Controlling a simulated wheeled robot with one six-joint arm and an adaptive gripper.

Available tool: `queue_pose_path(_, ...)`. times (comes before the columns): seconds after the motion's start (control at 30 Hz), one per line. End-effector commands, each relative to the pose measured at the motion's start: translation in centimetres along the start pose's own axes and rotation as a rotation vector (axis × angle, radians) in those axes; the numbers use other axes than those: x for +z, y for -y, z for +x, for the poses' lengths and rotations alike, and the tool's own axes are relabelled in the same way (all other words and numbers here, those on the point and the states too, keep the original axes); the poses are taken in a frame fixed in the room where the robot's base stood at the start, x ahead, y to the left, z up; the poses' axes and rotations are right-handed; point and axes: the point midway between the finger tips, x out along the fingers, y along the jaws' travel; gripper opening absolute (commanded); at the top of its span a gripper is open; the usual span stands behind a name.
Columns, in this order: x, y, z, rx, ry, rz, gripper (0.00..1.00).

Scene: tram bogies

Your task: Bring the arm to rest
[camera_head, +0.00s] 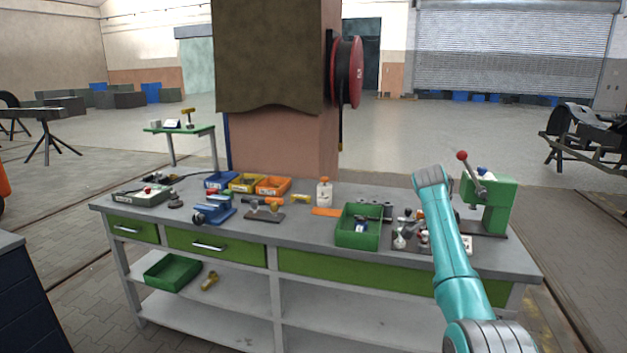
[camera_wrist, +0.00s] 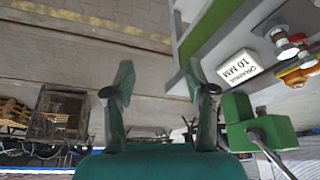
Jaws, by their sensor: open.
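My gripper (camera_wrist: 158,78) shows in the wrist view with its two fingers spread apart and nothing between them. Behind the gap lie only floor and distant objects. In the head view my teal arm (camera_head: 445,235) rises from the lower right and bends at its top in front of the bench's right part; the gripper itself is not clearly seen there. The workbench (camera_head: 300,226) has a grey top and green drawers. Its edge, with a white "10 MM" label (camera_wrist: 239,67), shows at the upper right of the wrist view, beside the right finger.
A green lever press (camera_head: 490,203) stands at the bench's right end, also close to the right finger in the wrist view (camera_wrist: 262,132). A green bin (camera_head: 358,238), a white bottle (camera_head: 324,192) and several small bins and tools stand on the bench. A pillar (camera_head: 280,140) rises behind.

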Motion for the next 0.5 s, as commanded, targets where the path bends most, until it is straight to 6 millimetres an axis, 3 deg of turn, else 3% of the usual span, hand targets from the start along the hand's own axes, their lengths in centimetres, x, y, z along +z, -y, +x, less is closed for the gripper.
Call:
queue_pose_path(0.27,1.9,0.1,3.5,-0.029,-0.003,-0.045,0.56)
queue_pose_path(0.5,4.5,-0.1,8.2,-0.078,-0.010,-0.108,0.56)
